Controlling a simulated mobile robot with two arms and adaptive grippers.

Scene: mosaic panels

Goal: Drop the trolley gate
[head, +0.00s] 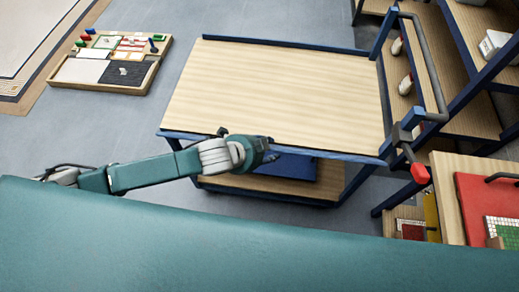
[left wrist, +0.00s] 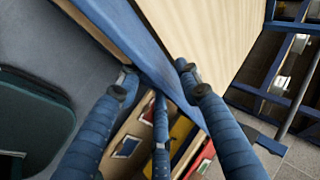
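The trolley has a pale wooden top (head: 280,95) in a blue frame, with a raised blue lip (head: 285,44) along its far side. My left gripper (head: 268,150) is at the trolley's near edge, about mid-length. In the left wrist view, its blue ribbed fingers (left wrist: 156,82) are spread, with a blue edge bar (left wrist: 150,52) running between them. I cannot tell whether they touch it. A blue panel (head: 290,167) shows below the near edge; whether it is the gate is unclear. My right gripper is out of view.
A grey handle (head: 430,65) rises at the trolley's right end, near a red-tipped lever (head: 420,174). Blue-framed wooden shelving (head: 470,35) stands at right. A red board (head: 485,205) lies front right. A wooden tray (head: 112,62) of pieces is far left.

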